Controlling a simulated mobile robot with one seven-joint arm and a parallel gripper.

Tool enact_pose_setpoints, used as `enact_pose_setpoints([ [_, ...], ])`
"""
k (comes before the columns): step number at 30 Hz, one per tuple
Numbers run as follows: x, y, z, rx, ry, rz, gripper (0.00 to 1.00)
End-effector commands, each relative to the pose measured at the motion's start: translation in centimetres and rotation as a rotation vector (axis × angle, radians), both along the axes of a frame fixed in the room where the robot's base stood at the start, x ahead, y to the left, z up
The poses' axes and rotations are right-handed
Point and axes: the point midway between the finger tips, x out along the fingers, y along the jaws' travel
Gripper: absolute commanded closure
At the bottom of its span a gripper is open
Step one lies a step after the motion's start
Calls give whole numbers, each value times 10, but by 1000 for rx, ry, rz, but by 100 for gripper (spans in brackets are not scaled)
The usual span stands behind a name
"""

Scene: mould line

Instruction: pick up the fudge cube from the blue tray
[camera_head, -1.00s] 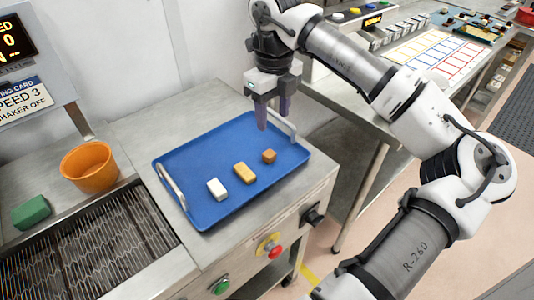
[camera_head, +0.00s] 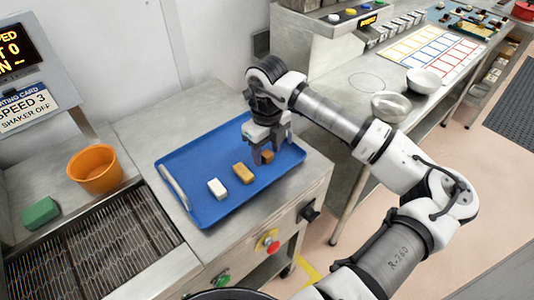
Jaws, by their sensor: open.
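The blue tray (camera_head: 208,207) lies on the steel counter. On it, a white block (camera_head: 217,188), a tan-brown bar (camera_head: 243,173) and a small brown cube (camera_head: 267,157), which looks like the fudge cube, stand in a slanting row. My gripper (camera_head: 268,157) is open and low over the right part of the tray, its fingers pointing down at the brown cube. The cube shows between the fingers and is partly covered by them. I cannot tell whether the fingers touch it.
An orange bucket (camera_head: 95,169) and a green block (camera_head: 40,213) are at the left, by the wire mesh belt (camera_head: 100,250). Metal and white bowls (camera_head: 390,106) (camera_head: 423,81) stand on the right bench. The tray's front left is bare.

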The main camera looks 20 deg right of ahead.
Motion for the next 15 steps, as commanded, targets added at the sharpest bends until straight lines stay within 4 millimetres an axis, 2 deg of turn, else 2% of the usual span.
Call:
enact_pose_setpoints([
  [3, 0, 0, 0, 0, 0, 0, 54],
  [13, 0, 0, 0, 0, 0, 0, 97],
  [15, 0, 0, 0, 0, 0, 0, 99],
])
